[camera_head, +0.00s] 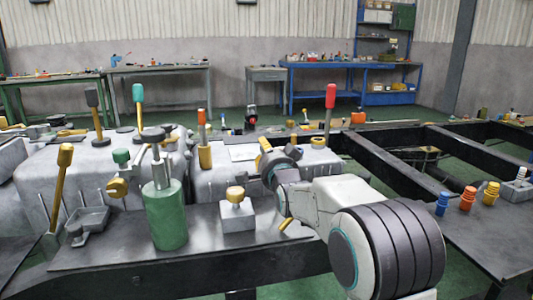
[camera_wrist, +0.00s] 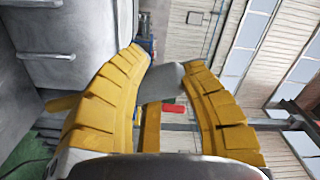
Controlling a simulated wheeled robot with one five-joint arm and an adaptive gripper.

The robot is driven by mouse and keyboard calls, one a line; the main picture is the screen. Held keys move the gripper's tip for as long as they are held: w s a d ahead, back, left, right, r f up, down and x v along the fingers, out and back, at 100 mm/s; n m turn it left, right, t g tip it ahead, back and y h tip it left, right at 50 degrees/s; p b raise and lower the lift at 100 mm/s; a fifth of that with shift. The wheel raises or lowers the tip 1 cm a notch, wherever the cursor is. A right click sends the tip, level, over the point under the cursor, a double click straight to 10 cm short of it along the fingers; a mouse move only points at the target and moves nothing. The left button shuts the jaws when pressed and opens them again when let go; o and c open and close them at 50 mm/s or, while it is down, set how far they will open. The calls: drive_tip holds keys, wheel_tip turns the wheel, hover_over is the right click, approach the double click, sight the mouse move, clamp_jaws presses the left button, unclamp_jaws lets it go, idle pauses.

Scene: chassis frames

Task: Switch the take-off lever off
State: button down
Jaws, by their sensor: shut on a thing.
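My gripper (camera_head: 267,152) is at the middle of the head view, above the dark bench and in front of the grey housing. In the wrist view my gripper (camera_wrist: 167,68) has its yellow fingers closed on both sides of a grey lever knob (camera_wrist: 162,84). A yellow stem (camera_wrist: 151,128) shows below the knob. In the head view the held lever is mostly hidden by my gripper and arm. No label shows which lever is the take-off lever. Other upright levers include a red-topped one (camera_head: 330,97), a teal-topped one (camera_head: 138,94) and a grey-topped one (camera_head: 92,97).
A green cylinder (camera_head: 166,216) and a grey block with a yellow knob (camera_head: 236,210) stand left of my arm. Blue (camera_head: 442,204), orange (camera_head: 467,198) and yellow (camera_head: 490,194) plugs stand at the right. Dark chassis beams (camera_head: 402,160) cross behind.

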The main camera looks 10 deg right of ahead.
drive_tip(key=shift+f, duration=0.6)
drive_tip(key=c, duration=1.1)
unclamp_jaws()
drive_tip(key=shift+c, duration=0.2)
drive_tip(key=o, duration=0.5)
drive_tip(key=shift+r, duration=0.25)
drive_tip(key=shift+o, duration=0.2)
drive_tip(key=s, duration=1.2)
